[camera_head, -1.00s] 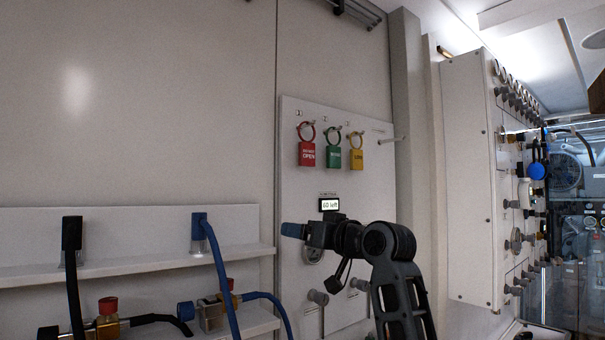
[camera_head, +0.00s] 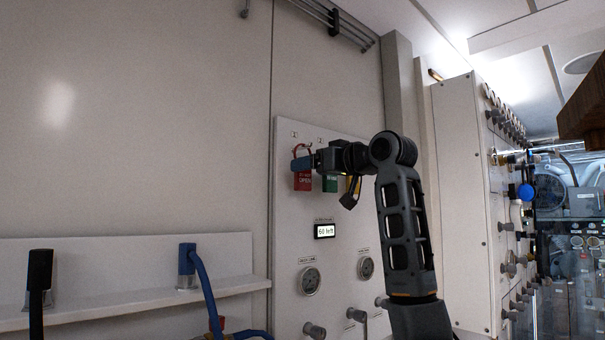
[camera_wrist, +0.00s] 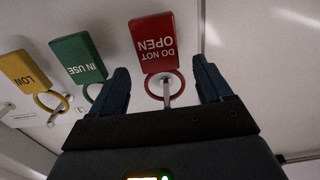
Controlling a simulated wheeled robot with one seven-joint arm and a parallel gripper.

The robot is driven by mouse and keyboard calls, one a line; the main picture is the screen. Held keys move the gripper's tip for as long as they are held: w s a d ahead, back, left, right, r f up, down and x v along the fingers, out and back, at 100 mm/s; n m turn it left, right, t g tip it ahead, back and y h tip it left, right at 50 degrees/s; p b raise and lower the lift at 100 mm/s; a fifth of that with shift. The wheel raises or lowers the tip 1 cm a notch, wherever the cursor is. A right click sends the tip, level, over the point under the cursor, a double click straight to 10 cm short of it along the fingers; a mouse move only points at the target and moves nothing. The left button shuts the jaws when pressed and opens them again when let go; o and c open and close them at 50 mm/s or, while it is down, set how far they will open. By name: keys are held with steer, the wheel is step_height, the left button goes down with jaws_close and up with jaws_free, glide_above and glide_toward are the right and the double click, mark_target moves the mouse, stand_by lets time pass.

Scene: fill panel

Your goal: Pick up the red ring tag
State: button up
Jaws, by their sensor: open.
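The red ring tag (camera_head: 303,181) hangs on a peg at the upper left of the white panel (camera_head: 340,215). My gripper (camera_head: 302,164) is raised in front of it and hides part of its ring in the head view. In the wrist view the red tag (camera_wrist: 152,42), lettered "DO NOT OPEN", shows upside down with its red ring around a metal peg (camera_wrist: 166,95). The open blue fingers (camera_wrist: 163,88) stand on either side of the ring and peg, with gaps on both sides. Nothing is held. Contact with the tag does not show.
A green "IN USE" tag (camera_wrist: 78,58) and a yellow "LOW" tag (camera_wrist: 25,70) hang on neighbouring pegs. The green tag is close beside one finger. Below are a display (camera_head: 325,231) and gauges (camera_head: 309,281). A gauge cabinet (camera_head: 462,190) stands to the right.

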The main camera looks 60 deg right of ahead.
steer(key=p+x, duration=0.1)
steer(key=x, duration=0.3)
steer(key=shift+c, duration=0.3)
steer(key=c, duration=1)
